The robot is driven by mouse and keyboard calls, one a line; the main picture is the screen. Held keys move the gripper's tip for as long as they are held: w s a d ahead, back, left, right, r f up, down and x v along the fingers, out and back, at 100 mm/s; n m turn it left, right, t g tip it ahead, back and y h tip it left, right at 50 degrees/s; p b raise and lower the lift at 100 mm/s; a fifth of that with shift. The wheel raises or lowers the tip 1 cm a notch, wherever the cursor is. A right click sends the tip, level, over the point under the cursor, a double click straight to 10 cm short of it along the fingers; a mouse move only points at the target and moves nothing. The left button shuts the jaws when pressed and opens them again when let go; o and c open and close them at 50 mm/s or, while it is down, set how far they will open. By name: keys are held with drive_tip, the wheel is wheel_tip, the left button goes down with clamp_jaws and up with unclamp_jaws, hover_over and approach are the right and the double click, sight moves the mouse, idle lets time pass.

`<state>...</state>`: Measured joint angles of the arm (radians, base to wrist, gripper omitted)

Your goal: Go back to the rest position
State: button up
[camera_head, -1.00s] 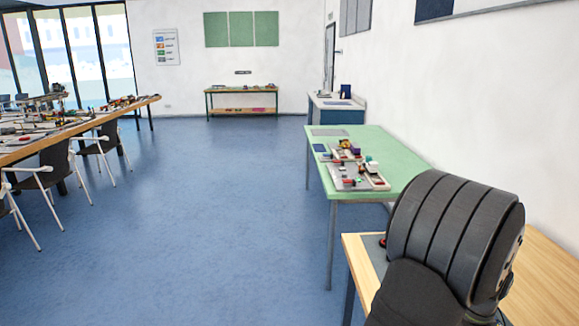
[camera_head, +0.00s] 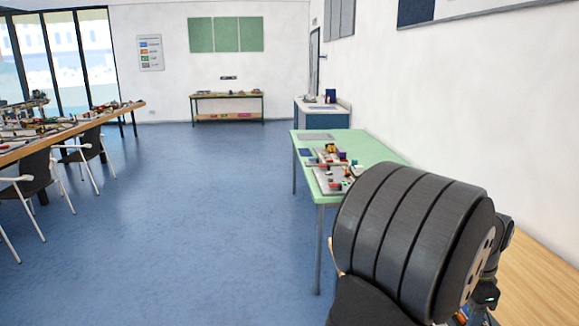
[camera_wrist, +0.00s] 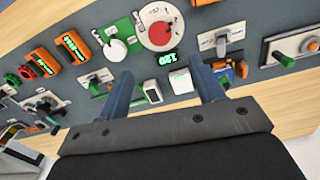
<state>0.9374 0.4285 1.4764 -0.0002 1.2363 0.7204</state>
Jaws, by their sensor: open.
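My gripper (camera_wrist: 164,92) shows in the wrist view with its two dark fingers spread apart, open and empty. Beyond the fingers is a grey control panel (camera_wrist: 195,72), seen tilted. In the head view my dark arm covers the lower right and the gripper's fingers are hidden.
A green table (camera_head: 368,146) with model parts stands ahead on the right. A wooden worktop (camera_head: 535,275) lies beside my arm at the lower right, near the white wall. A long wooden table (camera_head: 20,152) with chairs stands at the left. The blue floor (camera_head: 185,220) between is clear.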

wheel_tip(320, 180, down, 14)
drive_tip(key=shift+r, duration=0.1)
drive_tip(key=shift+r+n, duration=0.25)
drive_tip(key=shift+n, duration=0.55)
drive_tip(key=n, duration=1)
drive_tip(key=shift+n, duration=2)
drive_tip(key=m, duration=0.4)
drive_tip(key=shift+m, duration=0.4)
drive_tip(key=m, duration=0.4)
drive_tip(key=shift+m, duration=0.4)
